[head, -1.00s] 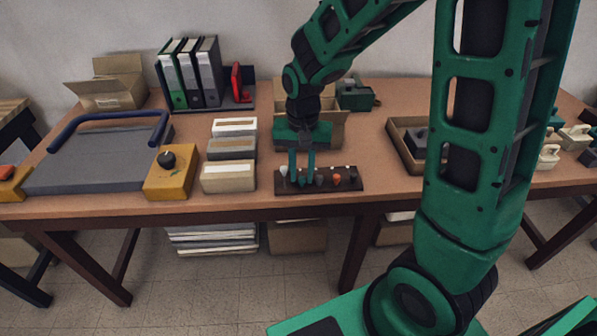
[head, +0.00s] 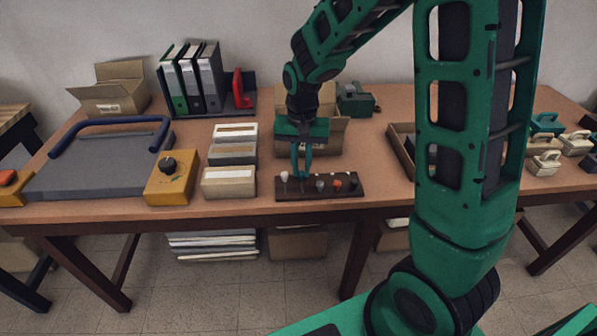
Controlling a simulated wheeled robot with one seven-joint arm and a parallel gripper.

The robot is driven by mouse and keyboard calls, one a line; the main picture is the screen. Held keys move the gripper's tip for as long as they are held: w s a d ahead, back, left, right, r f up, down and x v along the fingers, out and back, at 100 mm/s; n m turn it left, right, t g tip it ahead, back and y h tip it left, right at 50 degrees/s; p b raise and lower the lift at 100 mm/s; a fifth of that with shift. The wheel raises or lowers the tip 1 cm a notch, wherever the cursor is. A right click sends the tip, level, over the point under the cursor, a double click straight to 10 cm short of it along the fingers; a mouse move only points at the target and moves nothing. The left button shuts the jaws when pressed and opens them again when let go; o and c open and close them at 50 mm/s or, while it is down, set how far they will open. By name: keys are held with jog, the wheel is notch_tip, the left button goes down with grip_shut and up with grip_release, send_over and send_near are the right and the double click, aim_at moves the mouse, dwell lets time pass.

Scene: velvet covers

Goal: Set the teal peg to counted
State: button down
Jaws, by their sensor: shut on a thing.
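A dark brown peg rail (head: 330,192) lies near the table's front edge. A white peg (head: 284,176) stands at its left end, with a grey peg (head: 320,185), an orange peg (head: 337,184) and a dark peg (head: 353,183) to the right. My gripper (head: 301,174) points down over the left part of the rail, between the white and grey pegs. Its teal fingers are closed together on a peg there. That peg is mostly hidden by the fingers, and its teal colour and tilt cannot be told apart from them.
Several pale boxes (head: 229,182) and a yellow box with a black knob (head: 170,178) stand to the left. An open cardboard box (head: 325,138) is behind my gripper. A brown tray (head: 401,150) is to the right, partly hidden by my arm.

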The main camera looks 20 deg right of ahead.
aim_at(303, 172)
jog(key=shift+a, duration=0.15)
jog(key=c, duration=1.9)
grip_release()
jog(key=shift+c, duration=0.2)
notch_tip(303, 172, up, 11)
jog(key=shift+f, duration=0.1)
jog(key=s+d+r, duration=0.2)
jog(key=s+d, duration=0.9)
jog(key=s+d+f, duration=0.1)
jog(key=s+d, duration=0.1)
jog(key=s, duration=0.6)
jog(key=s+d, duration=0.3)
jog(key=s, duration=0.5)
jog(key=shift+f+m, duration=0.3)
jog(key=shift+f, duration=0.1)
